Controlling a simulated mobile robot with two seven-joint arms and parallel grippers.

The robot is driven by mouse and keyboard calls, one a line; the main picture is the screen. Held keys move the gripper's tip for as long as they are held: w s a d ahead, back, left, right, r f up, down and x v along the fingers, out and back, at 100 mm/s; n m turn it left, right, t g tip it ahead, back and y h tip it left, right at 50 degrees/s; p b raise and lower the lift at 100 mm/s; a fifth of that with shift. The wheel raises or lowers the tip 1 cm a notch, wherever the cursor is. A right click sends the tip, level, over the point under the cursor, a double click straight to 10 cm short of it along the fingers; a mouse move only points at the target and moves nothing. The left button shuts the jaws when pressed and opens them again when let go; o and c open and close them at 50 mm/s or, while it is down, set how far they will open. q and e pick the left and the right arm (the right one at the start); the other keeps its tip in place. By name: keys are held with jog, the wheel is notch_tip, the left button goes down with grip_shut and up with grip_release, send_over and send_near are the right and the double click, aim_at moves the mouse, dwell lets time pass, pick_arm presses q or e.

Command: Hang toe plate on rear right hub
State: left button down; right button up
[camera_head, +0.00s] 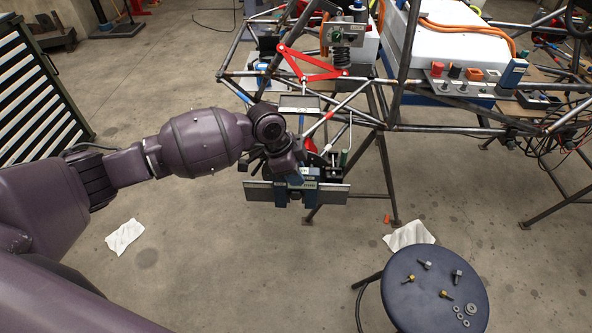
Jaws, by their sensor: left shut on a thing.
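My left gripper (300,183) comes in from the left and points away from me. It is shut on a wide, flat grey plate, which I take as the toe plate (257,193). The plate is roughly level and sticks out on both sides of the dark and blue gripper. It is in front of the chassis's near lower corner, clear of the floor. The rear right hub is not clearly seen; my wrist and gripper cover part of that corner. Whether the plate touches anything there I cannot tell. My right gripper is not in view.
The tube chassis (345,119) with red suspension arms (312,76) stands on dark legs. A smaller grey plate (300,103) is just above my wrist. A round stool (412,287) with several bolts and washers is at lower right. White cloths (124,236) lie on open floor.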

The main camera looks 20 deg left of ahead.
pick_arm(q)
jog(key=shift+r, duration=0.1)
jog(key=c, duration=0.8)
grip_release()
jog(key=shift+c, duration=0.2)
jog(key=shift+o, duration=0.3)
jog(key=p+v, duration=0.1)
jog(key=v, duration=0.9)
jog(key=shift+a+r+p, duration=0.15)
jog(key=shift+r+p, duration=0.15)
